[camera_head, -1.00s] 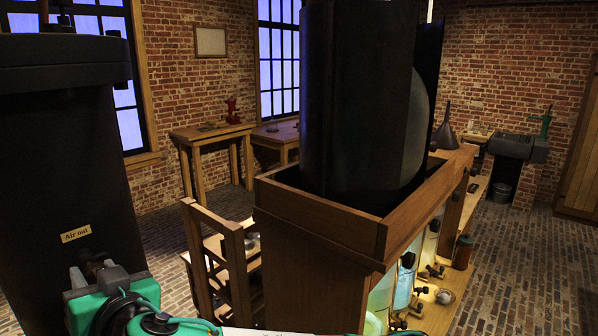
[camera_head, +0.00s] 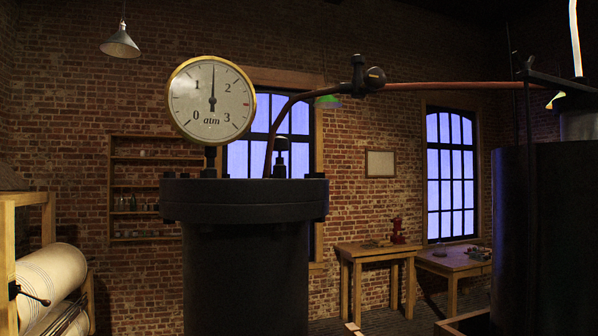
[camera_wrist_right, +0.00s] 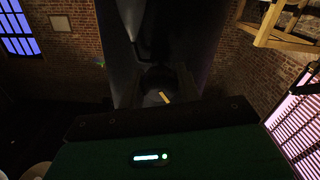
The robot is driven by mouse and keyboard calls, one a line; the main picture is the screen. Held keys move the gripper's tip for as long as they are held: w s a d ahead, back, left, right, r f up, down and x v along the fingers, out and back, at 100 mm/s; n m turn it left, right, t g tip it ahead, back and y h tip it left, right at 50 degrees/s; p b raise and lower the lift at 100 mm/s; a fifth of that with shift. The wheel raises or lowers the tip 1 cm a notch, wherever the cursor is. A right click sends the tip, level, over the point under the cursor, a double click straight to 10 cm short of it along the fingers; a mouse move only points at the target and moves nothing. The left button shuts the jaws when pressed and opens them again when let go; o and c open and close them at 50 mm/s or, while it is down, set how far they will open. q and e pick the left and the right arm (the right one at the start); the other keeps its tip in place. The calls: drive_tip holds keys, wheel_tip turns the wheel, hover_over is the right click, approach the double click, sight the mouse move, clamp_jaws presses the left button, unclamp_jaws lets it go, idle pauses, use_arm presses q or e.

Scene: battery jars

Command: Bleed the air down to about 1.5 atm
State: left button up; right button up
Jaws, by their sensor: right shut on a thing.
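The round pressure gauge (camera_head: 212,98) stands on the dark tank (camera_head: 246,255) in the head view. Its dial is marked 0 to 3 atm. The needle points almost straight up, midway between 1 and 2, at about 1.5. My right gripper (camera_wrist_right: 160,84) shows in the right wrist view, its green body across the bottom. It is shut on what looks like the air-out valve, low on the tank; the grip is too dark to see in detail. The yellow label (camera_wrist_right: 164,97) shows just there. My left gripper is in neither current view.
A copper-coloured pipe (camera_head: 450,86) runs from the tank top to the right. A wooden table (camera_head: 375,256) stands by the brick wall. A wooden rack with a pale roll (camera_head: 50,278) is at left. A large dark cylinder (camera_head: 540,235) stands at right.

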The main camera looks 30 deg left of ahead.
drive_tip(key=shift+f, duration=0.1)
idle(0.4)
drive_tip(key=shift+f+m+b, duration=0.25)
drive_tip(key=shift+m+b, duration=0.85)
drive_tip(key=shift+m, duration=0.1)
drive_tip(key=m+b, duration=0.1)
drive_tip(key=m, duration=0.2)
drive_tip(key=shift+r, duration=0.1)
drive_tip(key=shift+r+m+b, duration=0.15)
drive_tip(key=shift+m+b, duration=0.2)
drive_tip(key=shift+m, duration=0.55)
drive_tip(key=o, duration=1.1)
drive_tip(key=shift+o, duration=0.2)
